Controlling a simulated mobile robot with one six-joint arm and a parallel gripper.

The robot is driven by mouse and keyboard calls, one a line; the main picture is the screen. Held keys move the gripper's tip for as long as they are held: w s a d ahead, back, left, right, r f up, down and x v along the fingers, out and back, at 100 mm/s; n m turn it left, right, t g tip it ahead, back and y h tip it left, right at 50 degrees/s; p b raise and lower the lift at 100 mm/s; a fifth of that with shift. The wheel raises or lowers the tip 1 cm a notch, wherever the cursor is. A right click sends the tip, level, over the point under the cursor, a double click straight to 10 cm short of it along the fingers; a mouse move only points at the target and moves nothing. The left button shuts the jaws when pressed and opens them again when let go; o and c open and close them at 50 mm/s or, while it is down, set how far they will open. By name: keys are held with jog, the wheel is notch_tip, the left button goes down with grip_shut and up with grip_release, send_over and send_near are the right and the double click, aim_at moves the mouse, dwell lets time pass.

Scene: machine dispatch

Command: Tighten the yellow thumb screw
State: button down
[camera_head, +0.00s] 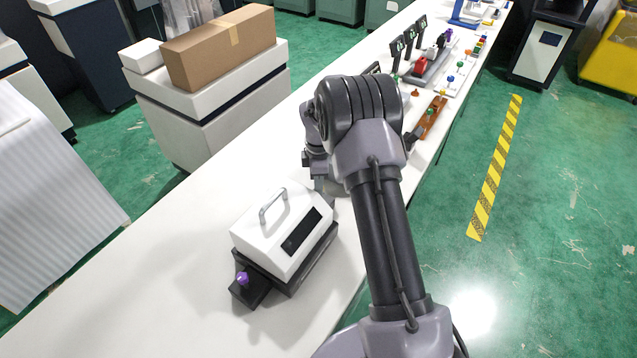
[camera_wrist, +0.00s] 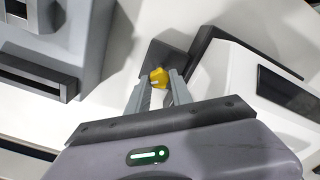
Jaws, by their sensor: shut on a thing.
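The yellow thumb screw (camera_wrist: 158,77) shows in the wrist view, on a dark plate (camera_wrist: 168,57) at the end of a white-lidded machine. My gripper (camera_wrist: 160,84) is around the screw, with one finger on each side, shut on it. In the head view the white machine (camera_head: 283,232) with a handle and dark panel sits on the long table. A purple thumb screw (camera_head: 243,279) stands at its near end. My arm hides the yellow screw there, and my gripper shows only in part at the machine's far end.
The long white table (camera_head: 130,290) is clear left of the machine. Farther along it are a brown rack (camera_head: 431,117) and several small coloured parts. A cardboard box (camera_head: 220,47) stands on a cabinet at left. A grey device (camera_wrist: 70,50) is close by in the wrist view.

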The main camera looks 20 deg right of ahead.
jog(key=m, duration=0.5)
jog(key=shift+m, duration=0.3)
jog(key=m+b, duration=0.1)
jog(key=m, duration=0.4)
jog(key=shift+w+d, duration=0.1)
jog(key=m+b, duration=0.1)
jog(key=m, duration=0.4)
jog(key=shift+m, duration=0.4)
jog(key=m+b, duration=0.1)
jog(key=m, duration=0.5)
jog(key=shift+d+b, duration=0.15)
jog(key=shift+b, duration=0.2)
jog(key=m+b, duration=0.1)
jog(key=m, duration=0.4)
jog(key=shift+m, duration=0.4)
jog(key=m+b, duration=0.2)
jog(key=m, duration=0.3)
jog(key=m+b, duration=0.2)
jog(key=m, duration=0.4)
jog(key=shift+s, duration=0.2)
jog(key=m+b, duration=0.2)
jog(key=m, duration=0.3)
jog(key=shift+m, duration=0.4)
